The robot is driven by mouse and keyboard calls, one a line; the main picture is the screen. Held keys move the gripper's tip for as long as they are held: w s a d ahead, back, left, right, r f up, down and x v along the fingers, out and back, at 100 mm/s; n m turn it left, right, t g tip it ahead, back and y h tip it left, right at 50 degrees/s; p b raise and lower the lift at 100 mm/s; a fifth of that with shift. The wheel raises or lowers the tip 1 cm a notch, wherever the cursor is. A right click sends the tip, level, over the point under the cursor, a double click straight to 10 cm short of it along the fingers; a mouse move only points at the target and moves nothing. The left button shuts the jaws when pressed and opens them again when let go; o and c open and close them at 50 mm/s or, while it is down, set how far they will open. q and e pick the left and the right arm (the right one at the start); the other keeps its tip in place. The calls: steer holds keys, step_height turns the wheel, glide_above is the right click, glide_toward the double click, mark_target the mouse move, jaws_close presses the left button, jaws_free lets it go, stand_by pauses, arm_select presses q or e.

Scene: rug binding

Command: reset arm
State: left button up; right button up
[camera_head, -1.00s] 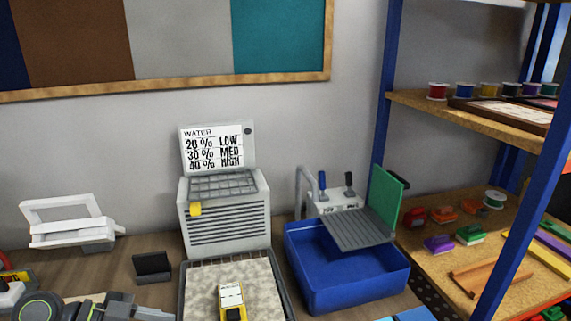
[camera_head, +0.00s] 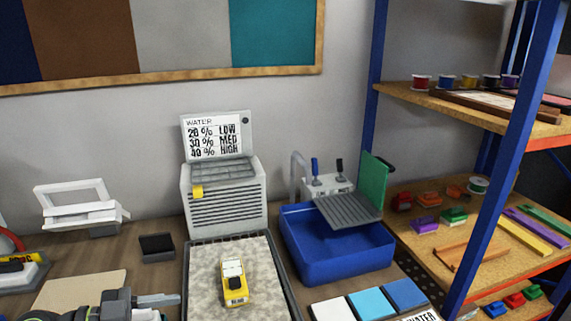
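My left gripper (camera_head: 160,307) is at the bottom edge of the head view, left of the grey tray (camera_head: 188,285). It points right and its lower part is cut off by the frame. Its two light grey fingers look spread apart, with nothing between them. A yellow device (camera_head: 235,287) with a white top stands on the speckled mat in the tray, to the right of the gripper and apart from it. My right gripper is not in view.
A beige board (camera_head: 80,290) lies behind my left arm. A small black block (camera_head: 157,247), a white device (camera_head: 80,212) and a grey meter (camera_head: 226,205) stand farther back. A blue bin (camera_head: 345,262), colour swatches (camera_head: 371,303) and a blue-framed shelf (camera_head: 505,165) are on the right.

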arm_select(q)
steer(key=w+a+r+n+t+y, duration=0.2)
steer(key=a+r+n+t+y, duration=0.4)
steer(key=n+t, duration=0.65)
steer(key=s+a+f+n+g+y, duration=0.1)
steer(key=s+a+f+n+y, duration=0.15)
steer(key=a+f+y, duration=0.35)
steer(key=s+a+f+n+g+y, duration=0.25)
steer(key=f+n+y, duration=0.2)
steer(key=y, duration=0.35)
steer(key=s+d+f+m+g+h, duration=0.25)
steer(key=s+f+g, duration=0.35)
steer(key=s+f, duration=0.3)
steer(key=s+d+f+m+g+h, duration=0.1)
steer(key=s+d+f+g, duration=0.2)
steer(key=s+f+g, duration=0.55)
step_height(320, 180, down, 23)
steer(key=s+a+t, duration=0.1)
steer(key=a+t, duration=0.1)
steer(key=s+d+f+g, duration=0.1)
steer(key=s+f, duration=1.4)
steer(key=f, duration=0.1)
steer(key=shift+d+f+h, duration=0.2)
steer(key=shift+h, duration=0.25)
